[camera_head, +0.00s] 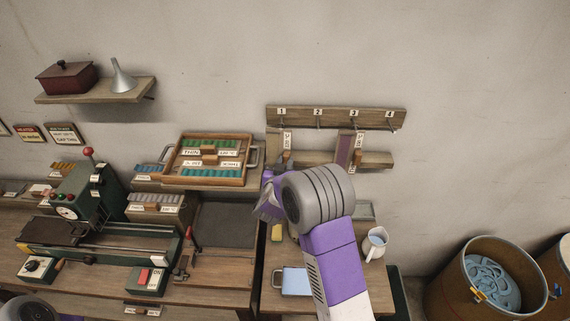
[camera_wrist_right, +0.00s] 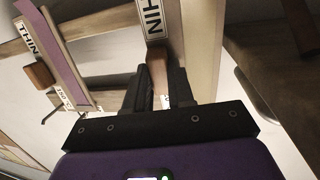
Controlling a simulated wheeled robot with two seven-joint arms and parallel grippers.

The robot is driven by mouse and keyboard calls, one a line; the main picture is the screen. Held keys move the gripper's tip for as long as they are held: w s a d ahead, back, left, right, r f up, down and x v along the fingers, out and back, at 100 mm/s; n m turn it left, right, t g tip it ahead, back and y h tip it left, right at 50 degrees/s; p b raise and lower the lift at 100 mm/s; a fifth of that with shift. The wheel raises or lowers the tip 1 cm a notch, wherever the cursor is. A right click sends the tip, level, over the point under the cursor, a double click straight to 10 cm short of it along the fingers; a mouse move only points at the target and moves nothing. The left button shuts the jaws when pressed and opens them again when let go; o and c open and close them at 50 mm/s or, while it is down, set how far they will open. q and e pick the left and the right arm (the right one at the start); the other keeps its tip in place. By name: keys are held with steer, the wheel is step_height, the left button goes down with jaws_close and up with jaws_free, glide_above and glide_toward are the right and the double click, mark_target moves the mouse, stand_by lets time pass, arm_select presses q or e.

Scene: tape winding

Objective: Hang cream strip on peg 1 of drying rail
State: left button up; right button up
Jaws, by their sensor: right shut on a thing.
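The drying rail (camera_head: 338,118) is on the back wall, with numbered pegs 1 to 4. The cream strip (camera_wrist_right: 204,50) runs beside a THIN label (camera_wrist_right: 151,18) in the wrist view. In the head view that label (camera_head: 287,142) hangs below peg 1. My right gripper (camera_wrist_right: 160,92) is shut on the brown wooden clip (camera_wrist_right: 157,70) under the label. I cannot tell whether the strip's top is over the peg. My left gripper is not in view.
A purple strip (camera_head: 345,148) with a label hangs near peg 3, right of the cream strip. A wooden tray (camera_head: 169,180) stands at left. A bin (camera_head: 453,293) stands at right.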

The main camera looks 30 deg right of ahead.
steer(key=o, duration=1)
steer(key=v, duration=0.7)
steer(key=shift+s+a+r, duration=0.1)
steer(key=shift+s+a, duration=0.1)
